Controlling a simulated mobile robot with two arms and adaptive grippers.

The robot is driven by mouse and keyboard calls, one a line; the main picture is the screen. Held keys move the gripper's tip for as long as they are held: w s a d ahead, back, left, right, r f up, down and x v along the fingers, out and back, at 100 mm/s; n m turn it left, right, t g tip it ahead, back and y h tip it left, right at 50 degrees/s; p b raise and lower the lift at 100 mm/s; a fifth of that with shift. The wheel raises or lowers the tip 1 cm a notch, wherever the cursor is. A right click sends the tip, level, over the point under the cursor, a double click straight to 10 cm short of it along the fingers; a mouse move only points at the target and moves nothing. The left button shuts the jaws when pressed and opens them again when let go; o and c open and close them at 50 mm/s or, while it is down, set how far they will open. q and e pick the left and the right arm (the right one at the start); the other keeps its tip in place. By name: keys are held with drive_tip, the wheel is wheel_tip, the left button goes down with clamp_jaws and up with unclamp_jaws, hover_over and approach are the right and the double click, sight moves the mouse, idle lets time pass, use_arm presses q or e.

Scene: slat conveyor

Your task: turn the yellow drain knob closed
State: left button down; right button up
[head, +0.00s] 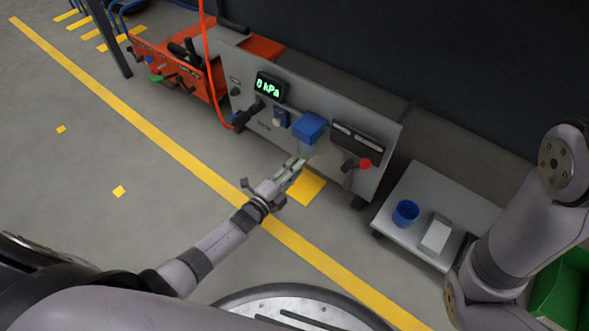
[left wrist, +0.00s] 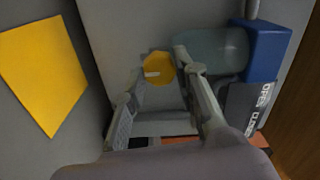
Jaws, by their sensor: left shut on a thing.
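The yellow drain knob (left wrist: 158,68) shows in the left wrist view as a round yellow disc with a pale mark. It sits between the fingertips of my left gripper (left wrist: 157,76), which is shut on it. In the head view my left gripper (head: 294,171) reaches to the underside of the clear bowl (head: 307,147) below the blue filter head (head: 309,126); the knob is hidden there. The bowl (left wrist: 217,50) and blue head (left wrist: 264,48) also show in the left wrist view, beside a dark OPEN/CLOSED label (left wrist: 250,105). My right gripper is out of view.
The grey panel (head: 360,180) carries a lit 0 hPa display (head: 269,86) and a red knob (head: 365,164) to the right. A low grey cart (head: 400,241) holds a blue cup (head: 405,213) and a white block (head: 436,235). A yellow floor patch (head: 307,190) lies below.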

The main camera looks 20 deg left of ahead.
use_arm(q)
drive_tip(key=c, duration=1.2)
unclamp_jaws()
drive_tip(key=shift+c, duration=0.2)
drive_tip(key=v, duration=1.2)
